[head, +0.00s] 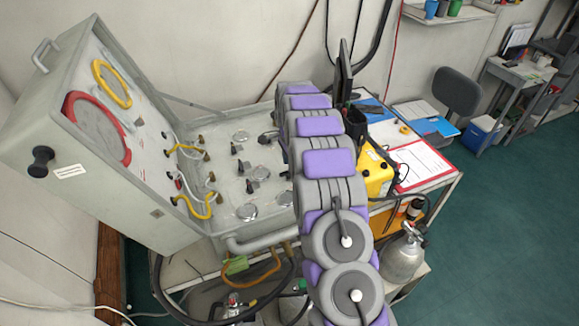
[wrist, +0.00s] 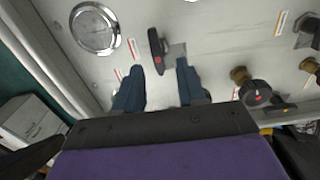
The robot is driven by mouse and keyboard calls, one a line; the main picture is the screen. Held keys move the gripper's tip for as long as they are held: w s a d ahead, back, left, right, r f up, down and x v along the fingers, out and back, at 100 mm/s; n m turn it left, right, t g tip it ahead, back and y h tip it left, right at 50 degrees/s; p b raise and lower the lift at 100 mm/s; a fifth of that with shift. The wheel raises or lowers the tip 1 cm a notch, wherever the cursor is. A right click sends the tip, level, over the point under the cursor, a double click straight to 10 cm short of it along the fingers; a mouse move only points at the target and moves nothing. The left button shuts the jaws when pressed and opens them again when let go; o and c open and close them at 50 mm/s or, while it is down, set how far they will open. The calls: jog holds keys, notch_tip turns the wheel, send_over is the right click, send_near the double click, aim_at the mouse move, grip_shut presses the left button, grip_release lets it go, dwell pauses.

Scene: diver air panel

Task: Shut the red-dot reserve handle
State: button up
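I cannot tell how far the tips are from the handle in depth. In the head view my arm hides the gripper and the handle.
A round gauge (wrist: 95,28) is left of the handle, and a black knob with a reddish mark (wrist: 257,94) and brass fittings are to the right. In the head view, the open panel case (head: 75,195) has yellow hoses, and a yellow box (head: 376,174) is right of my arm.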

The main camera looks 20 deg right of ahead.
notch_tip(320, 180, up, 15)
dwell(0.3)
jog(key=shift+f, duration=0.1)
jog(key=shift+a, duration=0.1)
jog(key=s+a+r+n+b, duration=0.1)
jog(key=s+a+n, duration=0.25)
jog(key=s, duration=0.45)
jog(key=s+a+r+n+g+b, duration=0.1)
jog(key=s+a+r+n+b, duration=0.2)
jog(key=s, duration=0.4)
jog(key=s+a+n, duration=0.4)
jog(key=s+a, duration=0.1)
jog(key=s, duration=0.3)
jog(key=s+a+f+n+b, duration=0.1)
jog(key=s+f+n, duration=0.1)
jog(key=s, duration=0.7)
jog(key=s+a+f+n+b, duration=0.1)
jog(key=s+f+n, duration=0.2)
jog(key=s, duration=0.5)
jog(key=s+a+f+n+b, duration=0.1)
jog(key=s+a+f+n, duration=0.1)
jog(key=s, duration=0.7)
jog(key=shift+s+f+g+b, duration=0.3)
jog(key=shift+s+f+g, duration=0.1)
jog(key=shift+f, duration=0.45)
